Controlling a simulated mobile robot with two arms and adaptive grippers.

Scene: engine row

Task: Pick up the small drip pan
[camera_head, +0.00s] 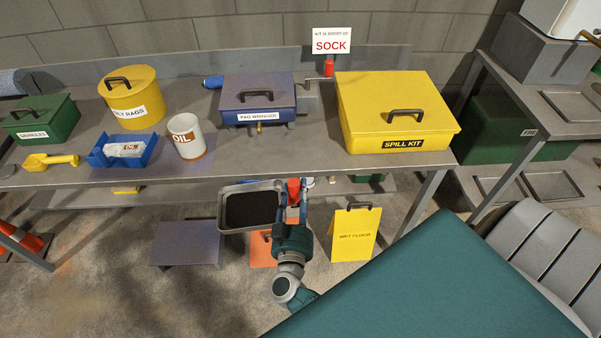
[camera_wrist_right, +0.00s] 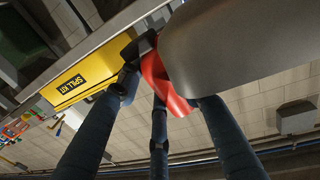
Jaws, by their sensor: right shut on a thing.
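The small drip pan (camera_head: 250,209) is a shallow grey metal pan with a dark inside, held in the air in front of the bench. My right gripper (camera_head: 293,212) is at its right side, shut on its red grip (camera_head: 293,189). In the right wrist view, the pan's grey body (camera_wrist_right: 245,45) fills the upper right, and the blue fingers close around the red grip (camera_wrist_right: 165,85). The pan looks about level in the head view. My left gripper is in neither view.
The bench (camera_head: 240,160) behind the pan holds a yellow spill kit (camera_head: 400,105), a blue pad wringer (camera_head: 258,95), an oil mug (camera_head: 187,138), a blue tray (camera_head: 100,155) and a yellow rag bin (camera_head: 135,95). A yellow wet floor sign (camera_head: 355,235) stands below, right of my gripper.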

